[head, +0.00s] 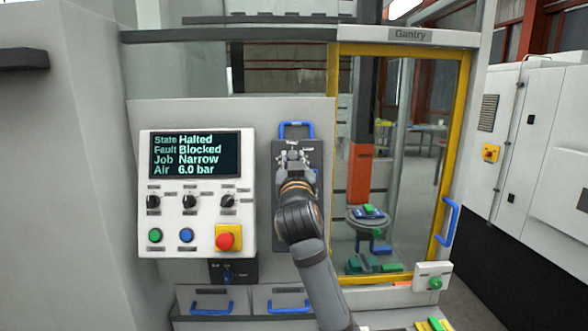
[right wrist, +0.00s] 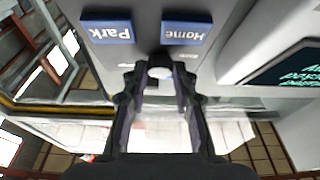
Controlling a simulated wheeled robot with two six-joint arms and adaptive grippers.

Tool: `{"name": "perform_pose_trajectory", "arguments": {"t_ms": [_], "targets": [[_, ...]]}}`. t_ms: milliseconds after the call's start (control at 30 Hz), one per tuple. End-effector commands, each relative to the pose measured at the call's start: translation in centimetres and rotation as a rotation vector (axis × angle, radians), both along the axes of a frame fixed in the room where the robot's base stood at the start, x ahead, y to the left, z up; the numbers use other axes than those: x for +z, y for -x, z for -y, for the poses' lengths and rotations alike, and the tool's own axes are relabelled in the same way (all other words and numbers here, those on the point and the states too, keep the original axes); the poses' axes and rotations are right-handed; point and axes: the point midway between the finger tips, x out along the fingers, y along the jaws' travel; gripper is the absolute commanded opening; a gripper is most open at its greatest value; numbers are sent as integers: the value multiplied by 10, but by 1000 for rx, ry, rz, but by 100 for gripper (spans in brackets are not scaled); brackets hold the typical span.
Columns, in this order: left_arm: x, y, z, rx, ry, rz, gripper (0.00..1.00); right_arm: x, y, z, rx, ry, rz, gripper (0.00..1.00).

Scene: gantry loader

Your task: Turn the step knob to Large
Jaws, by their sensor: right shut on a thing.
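Three black knobs (head: 190,201) sit in a row below the screen on the white control panel (head: 143,222) in the head view. Their small labels are unreadable, so I cannot tell which is the step knob or where it points. My right gripper (head: 293,152) is at the dark plate (head: 317,158) to the right of that panel. In the right wrist view my right gripper (right wrist: 160,80) is shut on a small round-ended knob (right wrist: 160,70), below blue plates reading Park (right wrist: 106,29) and Home (right wrist: 187,30) upside down. My left gripper is out of view.
The screen (head: 195,155) reads Halted, Blocked, Narrow, 6.0 bar. Below it are green (head: 155,235) and blue (head: 186,235) buttons and a red stop button (head: 225,240). A yellow-framed glass door (head: 465,100) with a blue handle (head: 450,222) stands right of my arm.

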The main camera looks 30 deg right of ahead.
Motion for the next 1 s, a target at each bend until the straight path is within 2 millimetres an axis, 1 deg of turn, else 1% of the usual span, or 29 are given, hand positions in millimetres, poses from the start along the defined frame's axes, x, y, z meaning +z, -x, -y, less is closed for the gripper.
{"name": "perform_pose_trajectory", "arguments": {"t_ms": [33, 200, 733, 767, 900, 933, 1000], "targets": [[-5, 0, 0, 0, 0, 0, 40, -2, 0, -1, -4, -19, 10, 0], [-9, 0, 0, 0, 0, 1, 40, -1, -1, -1, -21, -55, 34, 0], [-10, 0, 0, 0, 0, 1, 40, 0, -1, -1, -29, -72, 44, 0], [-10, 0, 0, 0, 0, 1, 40, 0, -1, -1, -29, -72, 44, 29], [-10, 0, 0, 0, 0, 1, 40, 0, -1, -1, -29, -72, 44, 48], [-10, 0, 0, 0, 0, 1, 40, 0, -1, -1, -30, -72, 44, 50], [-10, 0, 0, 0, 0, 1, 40, 0, -1, -1, -30, -72, 44, 50]]}}
